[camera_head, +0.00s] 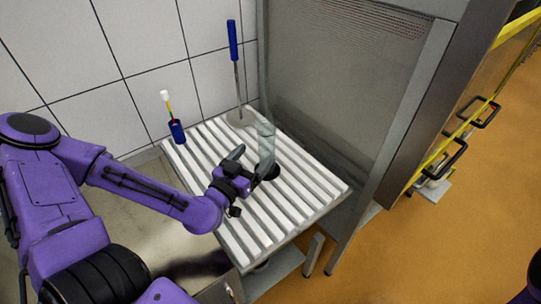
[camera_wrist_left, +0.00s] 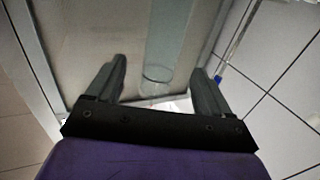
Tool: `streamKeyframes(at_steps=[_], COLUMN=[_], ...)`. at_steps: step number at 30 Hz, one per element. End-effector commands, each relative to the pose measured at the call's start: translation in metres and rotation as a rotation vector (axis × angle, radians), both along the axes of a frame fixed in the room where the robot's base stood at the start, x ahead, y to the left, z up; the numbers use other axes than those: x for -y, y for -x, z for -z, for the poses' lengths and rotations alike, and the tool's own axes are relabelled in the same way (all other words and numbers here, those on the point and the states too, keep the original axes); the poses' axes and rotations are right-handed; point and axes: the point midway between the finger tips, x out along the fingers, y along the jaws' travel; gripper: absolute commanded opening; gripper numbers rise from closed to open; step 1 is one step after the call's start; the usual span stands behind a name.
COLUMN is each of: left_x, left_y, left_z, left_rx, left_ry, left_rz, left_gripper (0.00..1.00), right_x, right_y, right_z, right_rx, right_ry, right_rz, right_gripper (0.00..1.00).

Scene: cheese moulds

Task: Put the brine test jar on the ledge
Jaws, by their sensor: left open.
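The brine test jar (camera_head: 266,138) is a clear, tall, upright cylinder over the far middle part of a white slatted surface (camera_head: 235,240). I cannot tell for sure whether this surface is the ledge. My left gripper (camera_head: 256,161) is open at the jar's lower part, with one finger on each side in the picture. In the left wrist view, the jar (camera_wrist_left: 168,45) shows between the open fingers (camera_wrist_left: 160,80), with its round lower end near fingertip height. Contact cannot be told. The jar's base is partly hidden in the head view. My right gripper is out of view.
A blue cup (camera_head: 177,132) with a white-topped stick stands at the slats' back left. A blue-handled tool (camera_head: 234,45) leans at the tiled wall behind. A grey metal cabinet (camera_head: 345,85) bounds the right side. The front slats are clear.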

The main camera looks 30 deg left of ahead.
Motion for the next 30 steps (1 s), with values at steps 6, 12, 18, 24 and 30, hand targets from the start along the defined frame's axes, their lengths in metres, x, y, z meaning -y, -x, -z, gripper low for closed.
streamKeyframes(at_steps=[6, 12, 18, 24, 30], left_x=[0.006, 0.008, 0.003, 0.002, 0.002], left_y=[-0.040, -0.059, -0.092, -0.104, -0.104], left_z=[0.006, 0.006, 0.012, 0.011, 0.010], left_rx=[-0.002, -0.004, -0.003, -0.001, -0.001], left_ry=[-0.007, -0.007, -0.009, -0.004, -0.004], left_rz=[0.015, 0.020, 0.016, 0.014, 0.014], left_gripper=[0.81, 0.81, 0.81, 0.81, 0.58], right_x=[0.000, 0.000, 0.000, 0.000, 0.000], right_y=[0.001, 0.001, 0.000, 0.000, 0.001], right_z=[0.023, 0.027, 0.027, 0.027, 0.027], right_rx=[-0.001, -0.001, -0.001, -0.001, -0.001], right_ry=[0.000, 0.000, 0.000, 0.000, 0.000], right_rz=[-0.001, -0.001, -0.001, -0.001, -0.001], right_gripper=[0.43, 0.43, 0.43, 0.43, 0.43])
